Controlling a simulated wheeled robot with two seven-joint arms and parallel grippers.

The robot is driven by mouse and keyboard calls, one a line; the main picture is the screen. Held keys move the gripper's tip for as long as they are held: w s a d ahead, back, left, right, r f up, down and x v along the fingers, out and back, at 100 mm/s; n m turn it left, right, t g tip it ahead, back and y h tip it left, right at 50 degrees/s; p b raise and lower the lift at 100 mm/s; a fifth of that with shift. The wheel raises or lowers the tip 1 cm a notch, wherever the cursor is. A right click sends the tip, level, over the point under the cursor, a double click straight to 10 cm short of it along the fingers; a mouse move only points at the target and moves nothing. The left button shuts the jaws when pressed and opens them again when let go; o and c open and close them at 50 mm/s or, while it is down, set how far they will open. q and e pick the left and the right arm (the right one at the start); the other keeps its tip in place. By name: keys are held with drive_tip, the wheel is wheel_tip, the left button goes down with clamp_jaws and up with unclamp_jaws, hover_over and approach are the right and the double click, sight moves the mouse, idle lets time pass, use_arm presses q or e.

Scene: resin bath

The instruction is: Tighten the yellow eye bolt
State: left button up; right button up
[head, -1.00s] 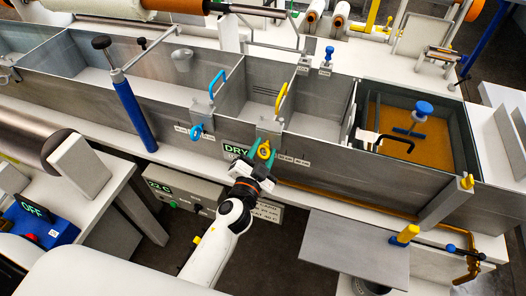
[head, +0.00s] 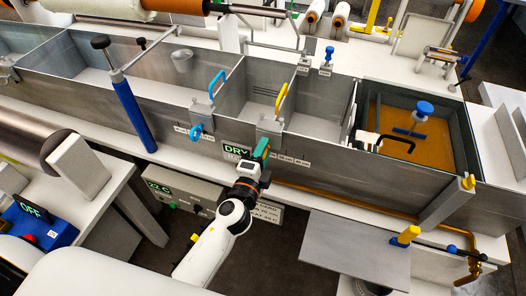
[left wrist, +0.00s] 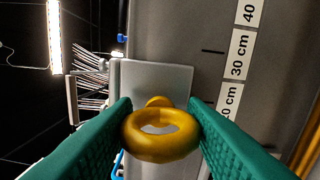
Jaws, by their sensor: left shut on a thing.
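The yellow eye bolt (left wrist: 160,138) shows in the left wrist view as a ring on a short shank, in front of a grey metal plate (left wrist: 155,82) on the bath wall. The green fingers of my left gripper (left wrist: 160,112) lie on both sides of the ring and are shut on it. In the head view my left gripper (head: 261,149) is at the front wall of the bath, below the yellow-handled gate (head: 270,128). There the fingers hide the yellow eye bolt. My right gripper is in neither view.
A blue eye bolt (head: 195,132) sits to the left on the same wall, below the blue handle (head: 217,83). A DRY display (head: 235,150) is just left of my gripper. A blue post (head: 135,117) stands further left. A grey plate (head: 355,247) lies at lower right.

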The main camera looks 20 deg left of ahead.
use_arm(q)
drive_tip(key=shift+m, duration=0.6)
drive_tip(key=o, duration=1)
drive_tip(key=s+b, duration=0.4)
drive_tip(key=s, duration=0.8)
drive_tip(key=shift+a, duration=0.2)
